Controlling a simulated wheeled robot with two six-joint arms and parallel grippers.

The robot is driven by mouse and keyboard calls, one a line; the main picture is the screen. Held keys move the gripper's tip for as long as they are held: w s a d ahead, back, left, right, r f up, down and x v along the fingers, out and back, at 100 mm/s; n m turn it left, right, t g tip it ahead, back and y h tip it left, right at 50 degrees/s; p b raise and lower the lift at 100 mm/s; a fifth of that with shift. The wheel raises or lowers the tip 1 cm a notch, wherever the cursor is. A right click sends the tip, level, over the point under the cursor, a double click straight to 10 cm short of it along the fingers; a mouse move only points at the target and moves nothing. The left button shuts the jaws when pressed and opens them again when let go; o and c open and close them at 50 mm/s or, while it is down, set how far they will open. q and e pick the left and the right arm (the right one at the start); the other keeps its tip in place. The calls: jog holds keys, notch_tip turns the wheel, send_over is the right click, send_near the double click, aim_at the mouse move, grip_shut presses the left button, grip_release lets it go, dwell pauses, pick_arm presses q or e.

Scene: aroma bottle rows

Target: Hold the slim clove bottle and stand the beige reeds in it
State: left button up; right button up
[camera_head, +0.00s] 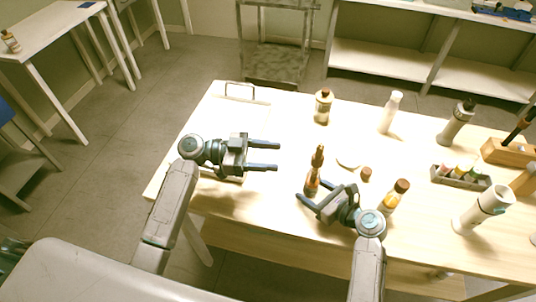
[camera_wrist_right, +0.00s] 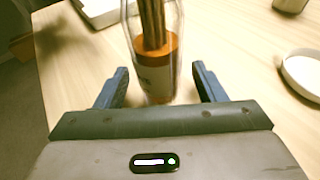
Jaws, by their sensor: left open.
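A slim clear bottle with amber liquid (camera_head: 312,182) stands upright near the middle front of the table. In the right wrist view the bottle (camera_wrist_right: 157,75) shows a pale label and several brown sticks inside it; I cannot tell whether these are the beige reeds. My right gripper (camera_head: 309,189) is open, its fingers on either side of the bottle's lower part, with gaps visible in the right wrist view (camera_wrist_right: 160,70). My left gripper (camera_head: 277,156) is open and empty, above the table's left part, left of the bottle.
A brown-capped amber bottle (camera_head: 395,198) stands right of my right gripper. A white dish (camera_head: 348,161) and small brown cap (camera_head: 366,174) lie behind it. Other bottles (camera_head: 323,107) stand farther back. A grey tray (camera_head: 482,184) holds small bottles. A handled white tray (camera_head: 241,98) lies back left.

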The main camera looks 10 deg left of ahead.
jog(key=shift+d, duration=0.1)
jog(key=v, duration=1)
jog(key=shift+s, duration=0.2)
jog(key=shift+v, duration=0.85)
jog(key=shift+w+r, duration=0.1)
jog(key=shift+r, duration=0.05)
